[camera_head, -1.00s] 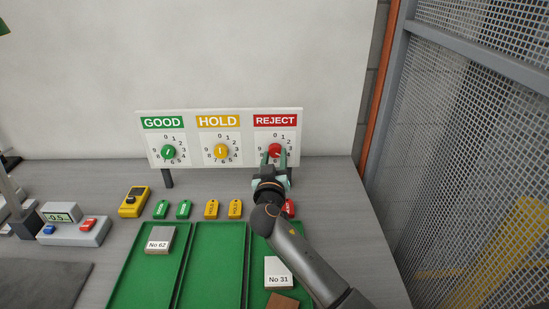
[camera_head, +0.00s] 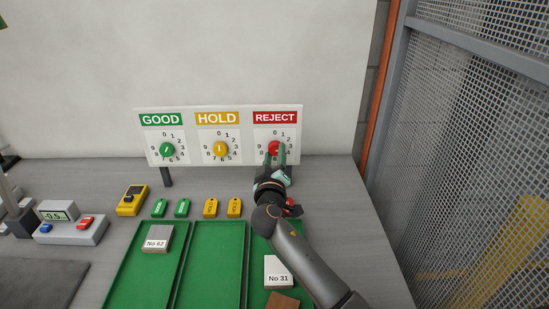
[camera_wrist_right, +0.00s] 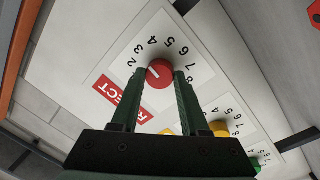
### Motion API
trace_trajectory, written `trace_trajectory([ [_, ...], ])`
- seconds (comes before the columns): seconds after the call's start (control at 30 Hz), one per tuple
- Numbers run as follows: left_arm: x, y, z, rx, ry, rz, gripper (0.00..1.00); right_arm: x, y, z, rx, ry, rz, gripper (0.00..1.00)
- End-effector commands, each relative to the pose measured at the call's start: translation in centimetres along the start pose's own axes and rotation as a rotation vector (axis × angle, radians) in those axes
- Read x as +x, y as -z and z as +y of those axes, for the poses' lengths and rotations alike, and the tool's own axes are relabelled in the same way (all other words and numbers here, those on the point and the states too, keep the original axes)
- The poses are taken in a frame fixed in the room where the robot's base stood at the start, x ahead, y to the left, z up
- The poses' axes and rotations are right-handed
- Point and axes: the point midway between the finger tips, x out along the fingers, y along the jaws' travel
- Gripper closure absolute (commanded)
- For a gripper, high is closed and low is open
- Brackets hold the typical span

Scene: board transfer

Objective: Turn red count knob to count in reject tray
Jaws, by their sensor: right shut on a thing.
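The red knob (camera_head: 272,148) sits on the REJECT dial, at the right of the white panel; it also shows in the right wrist view (camera_wrist_right: 160,72). My right gripper (camera_head: 276,152) is shut on the red knob, with one finger on each side of it in the right wrist view (camera_wrist_right: 157,80). The knob's white mark points toward the low digits, near 2 in the wrist view; I cannot tell the exact digit. The reject tray (camera_head: 256,258) is the rightmost green tray. A board marked No 31 (camera_head: 278,270) and a brown board (camera_head: 283,300) lie in it. My left gripper is out of view.
The green GOOD knob (camera_head: 167,149) and yellow HOLD knob (camera_head: 220,149) are left of the red one. The left tray holds a No 62 board (camera_head: 157,240); the middle tray (camera_head: 215,265) looks empty. Several coloured tags lie before the panel. A mesh fence (camera_head: 480,150) stands right.

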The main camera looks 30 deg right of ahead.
Motion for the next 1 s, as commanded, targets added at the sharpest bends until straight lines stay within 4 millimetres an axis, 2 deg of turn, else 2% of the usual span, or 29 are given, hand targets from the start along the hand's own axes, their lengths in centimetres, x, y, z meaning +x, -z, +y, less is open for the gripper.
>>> trace_trajectory([
  [0.5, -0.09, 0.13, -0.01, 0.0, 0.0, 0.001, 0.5, 0.0, -0.21, 0.08, -0.434, -0.01, 0.038, 1.0],
  [1.0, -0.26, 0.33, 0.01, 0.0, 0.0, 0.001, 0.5, 0.01, -0.25, 0.08, -0.591, -0.014, 0.054, 1.0],
])
